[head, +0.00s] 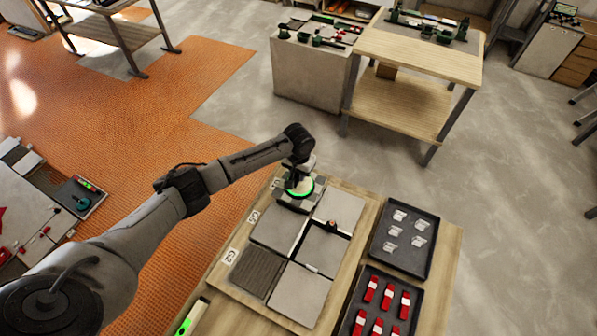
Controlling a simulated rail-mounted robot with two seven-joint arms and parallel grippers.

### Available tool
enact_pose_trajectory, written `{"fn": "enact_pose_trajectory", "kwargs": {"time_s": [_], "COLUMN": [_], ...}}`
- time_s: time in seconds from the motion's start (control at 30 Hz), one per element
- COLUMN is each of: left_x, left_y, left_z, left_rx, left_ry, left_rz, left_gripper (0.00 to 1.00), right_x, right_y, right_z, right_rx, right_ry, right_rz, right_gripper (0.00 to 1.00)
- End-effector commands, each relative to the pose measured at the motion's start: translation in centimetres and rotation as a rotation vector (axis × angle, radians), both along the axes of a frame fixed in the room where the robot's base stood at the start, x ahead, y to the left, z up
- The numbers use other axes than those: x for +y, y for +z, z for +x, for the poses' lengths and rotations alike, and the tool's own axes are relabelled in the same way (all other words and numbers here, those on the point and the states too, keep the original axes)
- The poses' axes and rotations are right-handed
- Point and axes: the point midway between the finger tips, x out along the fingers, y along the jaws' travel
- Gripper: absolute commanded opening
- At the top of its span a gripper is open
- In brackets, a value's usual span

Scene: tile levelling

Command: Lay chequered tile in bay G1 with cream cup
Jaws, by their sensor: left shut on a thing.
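My left gripper (300,163) is shut on a suction cup (301,187) with a pale upper part and a bright green ring at its base. The gripper hides much of the cup. A chequered tile (284,193) in dark and light grey is directly under the cup, at the far left corner of the tile board (357,206). I cannot tell whether the tile rests in its bay or is slightly above it. White bay labels (253,217) run along the board's left edge; the lowest (230,256) seems to read G2, the others are too small to read surely. My right gripper is out of view.
Grey tiles (332,207) and a dark ribbed tile (257,273) fill other bays. A small brown-and-dark item (332,224) stands among them. Trays with clear clips (403,268) and red wedges (410,286) lie right. A teal cup (82,202) sits on the left bench.

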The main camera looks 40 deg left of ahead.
Motion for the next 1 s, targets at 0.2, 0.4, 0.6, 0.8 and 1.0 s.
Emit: {"fn": "enact_pose_trajectory", "kwargs": {"time_s": [0.2,0.4,0.6,0.8,1.0], "left_x": [0.0,0.0,0.0,0.0,0.0], "left_y": [-0.5,-1.0,-1.6,-2.2,-2.4], "left_z": [0.1,0.1,0.1,0.1,0.1], "left_rx": [-0.002,-0.002,-0.002,-0.002,-0.003], "left_ry": [0.001,0.000,0.000,0.000,0.000], "left_rz": [0.000,0.000,0.000,0.000,0.000], "left_gripper": [0.00,0.00,0.00,0.00,0.00], "right_x": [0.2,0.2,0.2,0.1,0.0], "right_y": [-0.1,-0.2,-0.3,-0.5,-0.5], "right_z": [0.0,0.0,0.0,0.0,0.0], "right_rx": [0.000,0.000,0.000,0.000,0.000], "right_ry": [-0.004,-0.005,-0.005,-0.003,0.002], "right_rz": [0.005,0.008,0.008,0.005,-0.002], "right_gripper": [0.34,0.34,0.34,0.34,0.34]}}
